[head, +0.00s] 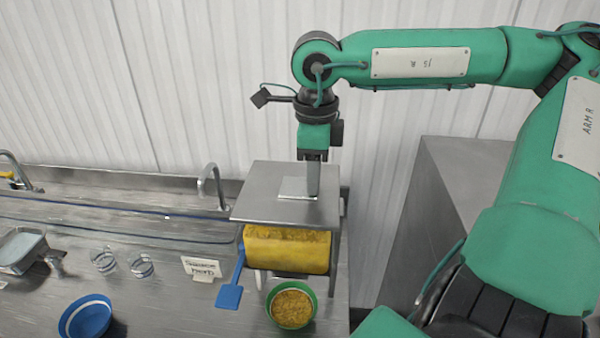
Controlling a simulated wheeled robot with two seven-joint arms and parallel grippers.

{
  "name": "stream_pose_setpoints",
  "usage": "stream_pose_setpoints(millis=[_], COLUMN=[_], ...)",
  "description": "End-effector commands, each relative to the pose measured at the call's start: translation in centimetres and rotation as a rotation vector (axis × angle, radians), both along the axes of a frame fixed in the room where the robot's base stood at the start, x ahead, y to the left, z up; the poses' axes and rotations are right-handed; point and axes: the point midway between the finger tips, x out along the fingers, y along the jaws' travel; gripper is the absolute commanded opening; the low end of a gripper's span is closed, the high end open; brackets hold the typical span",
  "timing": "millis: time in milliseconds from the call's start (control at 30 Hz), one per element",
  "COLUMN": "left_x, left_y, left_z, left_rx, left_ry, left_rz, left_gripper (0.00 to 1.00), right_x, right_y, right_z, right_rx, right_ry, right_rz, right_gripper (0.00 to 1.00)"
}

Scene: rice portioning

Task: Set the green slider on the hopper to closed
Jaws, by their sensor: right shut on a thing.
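The hopper is a metal stand with a flat top plate (262,205) and a clouded yellow body (287,249) under it. A small pale square plate (292,188) lies on the top. My right gripper (313,190) points straight down onto the top, beside or over the pale plate. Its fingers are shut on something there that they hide. I cannot make out a green slider on the hopper. A green bowl (312,293) with yellow grains in it stands at the hopper's lower front. My left gripper is out of view.
A blue paddle-shaped piece (229,296) hangs or lies at the hopper's left side. A card sign (202,268), two glass-like rings, a blue bowl (86,318) and a metal tray (20,247) stand on the counter (170,300) to the left. A tap (212,188) rises behind.

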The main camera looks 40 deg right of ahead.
Motion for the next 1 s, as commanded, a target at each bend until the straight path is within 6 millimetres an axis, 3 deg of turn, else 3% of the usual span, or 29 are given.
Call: stream_pose_setpoints(millis=[467, 500, 600, 1000], left_x=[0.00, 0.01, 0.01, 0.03], left_y=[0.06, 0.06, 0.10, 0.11], left_z=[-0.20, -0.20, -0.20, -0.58], left_rx=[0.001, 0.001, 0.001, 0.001], left_ry=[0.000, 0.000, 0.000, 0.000], left_rz=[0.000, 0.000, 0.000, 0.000], left_gripper=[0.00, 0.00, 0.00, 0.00], right_x=[-0.56, -0.57, -0.58, -0.55], right_y=[-0.51, -0.52, -0.50, -0.50], right_z=[0.18, 0.17, 0.15, 0.69], right_rx=[-0.001, -0.001, -0.001, -0.001], right_ry=[-0.006, -0.005, -0.005, -0.006], right_rz=[0.003, 0.003, 0.004, 0.003], right_gripper=[0.00, 0.38, 0.58, 0.58])
